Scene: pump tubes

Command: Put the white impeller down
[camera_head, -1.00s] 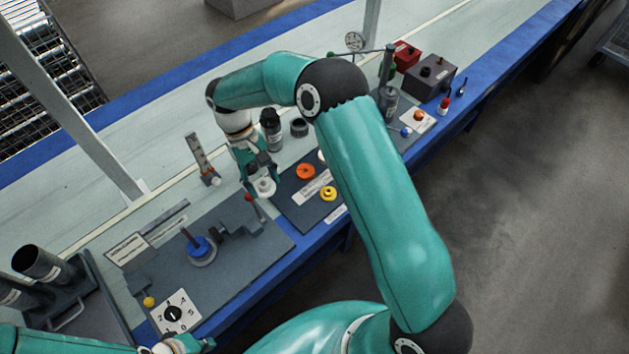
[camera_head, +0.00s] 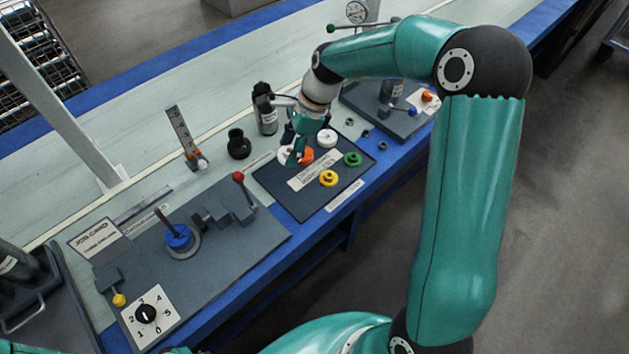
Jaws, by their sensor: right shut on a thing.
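My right gripper (camera_head: 299,150) is over the back left part of the dark mat (camera_head: 301,205). It is shut on a white impeller (camera_head: 286,155), which shows in part at its left side, next to an orange impeller (camera_head: 307,156). I cannot tell whether the held impeller touches the mat. The fingers hide parts of both. Another white impeller (camera_head: 327,138) lies on the mat to the right. A green impeller (camera_head: 353,159) and a yellow impeller (camera_head: 328,178) lie nearer the front. Only a sliver of my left gripper (camera_head: 178,350) shows at the bottom edge.
A dark bottle (camera_head: 265,110) and a black ring-like part (camera_head: 239,145) stand behind and left of the mat. A red-knobbed lever (camera_head: 239,178) rises from the grey fixture plate (camera_head: 235,240) at left. A second plate (camera_head: 365,110) lies to the right.

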